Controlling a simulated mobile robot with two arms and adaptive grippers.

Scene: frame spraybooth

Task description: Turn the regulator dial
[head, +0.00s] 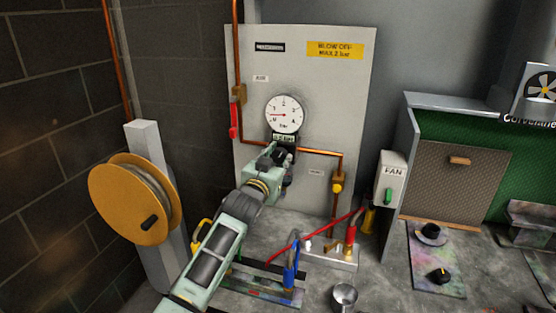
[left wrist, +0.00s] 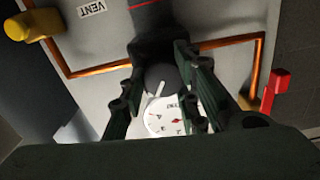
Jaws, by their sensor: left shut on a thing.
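The dark round regulator dial (left wrist: 160,80), with a white pointer line, sits between the two fingers of my left gripper (left wrist: 160,62) in the left wrist view. The gripper is shut on it. In the head view my left gripper (head: 272,155) reaches the panel just below the pressure gauge (head: 284,114) and hides most of the regulator. The white gauge face also shows upside down in the left wrist view (left wrist: 170,120). Its red needle points left in the head view, near the low end of the scale. My right gripper is in neither view.
The grey panel (head: 350,90) carries copper pipe (head: 318,152), a red lever (head: 233,120) and a yellow fitting (head: 337,188). A hose reel (head: 130,195) stands left of my arm. A blue-handled tool (head: 291,264) and a metal cup (head: 344,297) are on the bench below.

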